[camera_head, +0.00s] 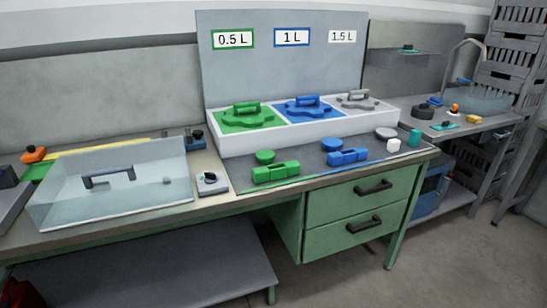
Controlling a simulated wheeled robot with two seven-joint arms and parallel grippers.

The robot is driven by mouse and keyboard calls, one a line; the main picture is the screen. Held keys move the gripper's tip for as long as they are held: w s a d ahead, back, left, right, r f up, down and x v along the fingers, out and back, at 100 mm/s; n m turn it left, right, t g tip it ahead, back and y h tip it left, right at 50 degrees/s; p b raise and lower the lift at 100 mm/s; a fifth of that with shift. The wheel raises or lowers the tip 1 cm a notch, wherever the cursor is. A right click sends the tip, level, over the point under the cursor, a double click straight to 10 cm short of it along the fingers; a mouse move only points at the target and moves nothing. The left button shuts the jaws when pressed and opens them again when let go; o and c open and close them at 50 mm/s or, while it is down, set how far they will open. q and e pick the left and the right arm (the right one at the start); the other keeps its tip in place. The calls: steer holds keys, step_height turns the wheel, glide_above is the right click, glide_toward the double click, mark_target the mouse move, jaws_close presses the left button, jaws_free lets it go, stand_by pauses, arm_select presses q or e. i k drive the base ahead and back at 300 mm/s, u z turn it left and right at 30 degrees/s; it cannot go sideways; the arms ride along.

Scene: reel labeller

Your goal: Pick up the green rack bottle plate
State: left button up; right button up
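The green bottle plate (246,118) is a flat lobed plate with a raised green handle. It lies in the left, green bay of the white rack (312,126), below the sign reading 0.5 L (233,39). A blue plate (304,107) with a handle lies in the middle bay, below the 1 L sign. A grey plate (358,101) lies in the right bay, below the 1.5 L sign. Neither of my grippers shows in the head view.
Green blocks (276,172), blue blocks (348,157) and small round pieces lie on the bench before the rack. A clear lidded box (112,191) with a dark handle stands at left. A small device (211,182) sits between.

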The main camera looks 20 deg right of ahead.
mark_target(265, 156)
steer(key=z, duration=2.3)
steer(key=i, duration=2.85)
